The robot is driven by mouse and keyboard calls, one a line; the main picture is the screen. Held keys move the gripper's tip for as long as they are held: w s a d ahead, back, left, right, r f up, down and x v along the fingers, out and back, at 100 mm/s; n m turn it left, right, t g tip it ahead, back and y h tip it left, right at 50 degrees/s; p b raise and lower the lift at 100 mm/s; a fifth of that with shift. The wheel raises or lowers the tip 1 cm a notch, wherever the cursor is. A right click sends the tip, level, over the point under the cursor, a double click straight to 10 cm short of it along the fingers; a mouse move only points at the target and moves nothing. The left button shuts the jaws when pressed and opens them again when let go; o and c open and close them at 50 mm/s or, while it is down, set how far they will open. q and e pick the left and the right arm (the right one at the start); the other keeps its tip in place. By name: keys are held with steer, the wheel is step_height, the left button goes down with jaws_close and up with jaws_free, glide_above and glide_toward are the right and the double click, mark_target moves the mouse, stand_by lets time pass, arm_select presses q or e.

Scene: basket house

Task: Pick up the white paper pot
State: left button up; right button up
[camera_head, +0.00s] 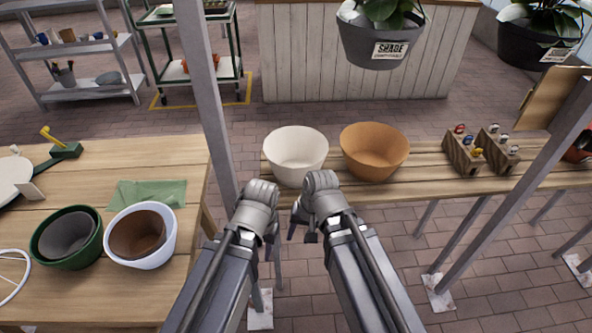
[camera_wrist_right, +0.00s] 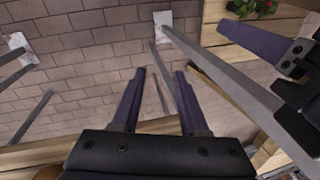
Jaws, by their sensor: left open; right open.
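A white pot (camera_head: 296,152) stands upright and looks empty on the wooden bench beyond my grippers in the head view. A second white pot (camera_head: 168,243), with a brown pot inside, sits on the left table. My left gripper (camera_head: 268,236) is in front of the bench, below and left of the first white pot, touching no pot. My right gripper (camera_head: 302,228) is beside it, just below that pot in the picture. In the right wrist view, the right gripper's dark fingers (camera_wrist_right: 160,75) are apart with nothing between them. The left gripper's finger (camera_wrist_right: 258,45) shows at upper right.
An orange-brown pot (camera_head: 374,152) stands close to the right of the white pot. Wooden holders (camera_head: 464,153) are further right. A metal post (camera_head: 206,100) rises left of the bench. A grey hanging planter (camera_head: 383,45) is above. Green pot (camera_head: 67,260) on the left table.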

steer(key=w+d+m+t+y+b, duration=0.2)
steer(key=w+m+t+y+b, duration=0.15)
steer(key=w+m, duration=0.5)
steer(key=m+t+y, duration=0.4)
steer(key=m+t, duration=0.1)
steer(key=m, duration=0.9)
glide_toward(278, 165)
steer(key=b+x, duration=0.1)
steer(key=x, duration=0.1)
steer(key=b+x, duration=0.1)
steer(key=x, duration=0.1)
steer(key=shift+w+d+f, duration=0.1)
steer(key=shift+w+f, duration=0.1)
steer(key=shift+f, duration=0.15)
steer(key=shift+w+a+f, duration=0.1)
steer(key=shift+w+a, duration=0.1)
steer(key=shift+a, duration=0.1)
steer(key=b+x, duration=0.2)
steer(key=x, duration=0.3)
steer(key=shift+w+a, duration=0.15)
steer(key=shift+r, duration=0.2)
jaws_close()
